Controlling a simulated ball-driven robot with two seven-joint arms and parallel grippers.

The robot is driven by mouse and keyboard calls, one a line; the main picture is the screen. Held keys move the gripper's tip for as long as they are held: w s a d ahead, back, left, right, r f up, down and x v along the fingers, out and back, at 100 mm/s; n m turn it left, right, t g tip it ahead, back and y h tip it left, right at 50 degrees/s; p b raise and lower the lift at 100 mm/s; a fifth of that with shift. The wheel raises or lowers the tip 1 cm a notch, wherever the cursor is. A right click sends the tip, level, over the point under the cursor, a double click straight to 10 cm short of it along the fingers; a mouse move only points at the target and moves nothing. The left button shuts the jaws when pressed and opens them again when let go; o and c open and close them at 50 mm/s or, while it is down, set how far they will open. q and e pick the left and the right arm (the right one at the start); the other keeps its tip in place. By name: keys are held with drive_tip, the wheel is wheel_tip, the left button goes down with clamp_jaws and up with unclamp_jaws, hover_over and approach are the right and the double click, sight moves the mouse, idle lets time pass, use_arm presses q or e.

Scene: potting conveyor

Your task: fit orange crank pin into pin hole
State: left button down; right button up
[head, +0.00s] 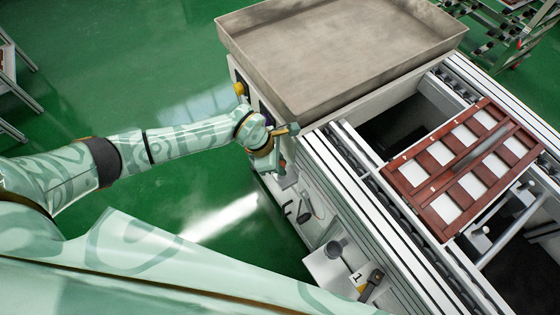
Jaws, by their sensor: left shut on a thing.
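My left arm reaches in from the left. Its gripper (284,132) is at the side of the white conveyor machine, just below the near corner of the big metal tray. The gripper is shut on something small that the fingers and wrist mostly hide. It is probably the orange crank pin, but I cannot make out its shape or color. I cannot pick out the pin hole, so I cannot tell whether the pin touches it. My right gripper is not in view.
The large grey tray (292,101) stands above the gripper. A yellow-orange knob (240,89) is on the machine's side. A dark red frame with white squares (437,152) lies on the conveyor.

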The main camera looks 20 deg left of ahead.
use_arm(q)
drive_tip(key=shift+f, duration=0.6)
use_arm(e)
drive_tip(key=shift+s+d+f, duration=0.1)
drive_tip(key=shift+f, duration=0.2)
use_arm(q)
drive_tip(key=c, duration=1.2)
unclamp_jaws()
drive_tip(key=shift+c, duration=0.2)
drive_tip(key=p+v, duration=0.5)
drive_tip(key=v, duration=1.1)
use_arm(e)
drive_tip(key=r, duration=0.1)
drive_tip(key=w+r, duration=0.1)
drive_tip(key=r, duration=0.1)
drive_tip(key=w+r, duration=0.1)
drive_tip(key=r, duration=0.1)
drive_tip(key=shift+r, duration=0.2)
use_arm(q)
drive_tip(key=shift+s+r, duration=0.1)
drive_tip(key=shift+r, duration=0.05)
